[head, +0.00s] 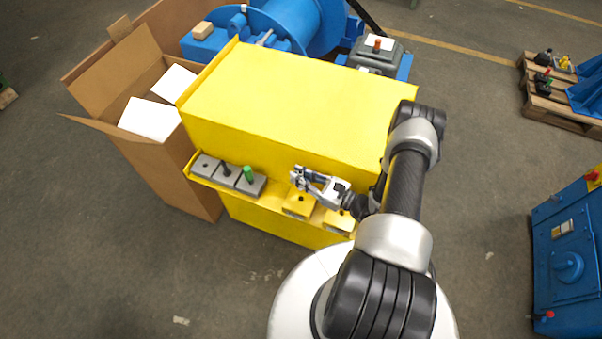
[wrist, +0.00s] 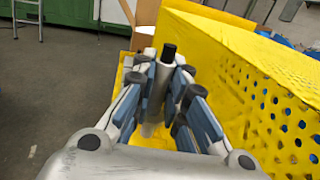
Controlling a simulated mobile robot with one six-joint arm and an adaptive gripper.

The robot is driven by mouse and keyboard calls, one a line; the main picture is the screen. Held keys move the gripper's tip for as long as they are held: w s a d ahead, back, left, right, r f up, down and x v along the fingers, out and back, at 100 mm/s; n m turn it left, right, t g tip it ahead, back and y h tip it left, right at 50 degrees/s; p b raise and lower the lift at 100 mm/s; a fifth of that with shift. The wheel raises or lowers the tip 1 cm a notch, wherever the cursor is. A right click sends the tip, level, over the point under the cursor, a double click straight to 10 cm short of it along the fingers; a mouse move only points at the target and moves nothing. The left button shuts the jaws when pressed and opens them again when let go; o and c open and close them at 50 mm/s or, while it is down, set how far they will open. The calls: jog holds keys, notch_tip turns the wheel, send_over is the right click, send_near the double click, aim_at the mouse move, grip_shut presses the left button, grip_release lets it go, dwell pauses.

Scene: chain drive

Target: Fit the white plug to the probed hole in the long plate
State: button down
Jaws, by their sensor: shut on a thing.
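My gripper (head: 300,178) is above the yellow ledge on the front of the yellow housing. In the wrist view my gripper (wrist: 161,75) is shut on an upright pale grey rod (wrist: 152,108) with a black end (wrist: 168,52). The rod's lower end is hard to make out against the yellow. I cannot make out a white plug. On the ledge stand grey blocks (head: 205,166), one with a black peg (head: 226,170) and one with a green peg (head: 248,174). Yellow blocks (head: 298,205) sit under and right of my gripper. I cannot tell which surface is the long plate.
The yellow housing (head: 300,95) rises right behind the ledge; its perforated side (wrist: 270,105) is close on the right in the wrist view. An open cardboard box (head: 165,160) with white contents stands left. A blue machine (head: 300,22) is behind.

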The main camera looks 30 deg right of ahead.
jog(key=shift+s+f+b, duration=0.1)
jog(key=shift+f+b, duration=0.05)
jog(key=shift+b, duration=0.15)
notch_tip(320, 180, down, 6)
jog(key=b, duration=0.5)
jog(key=shift+d+r, duration=0.1)
jog(key=shift+r, duration=0.1)
jog(key=shift+f+b, duration=2)
jog(key=shift+b, duration=0.35)
dwell(1.5)
jog(key=c, duration=1.5)
grip_release()
jog(key=v, duration=1.2)
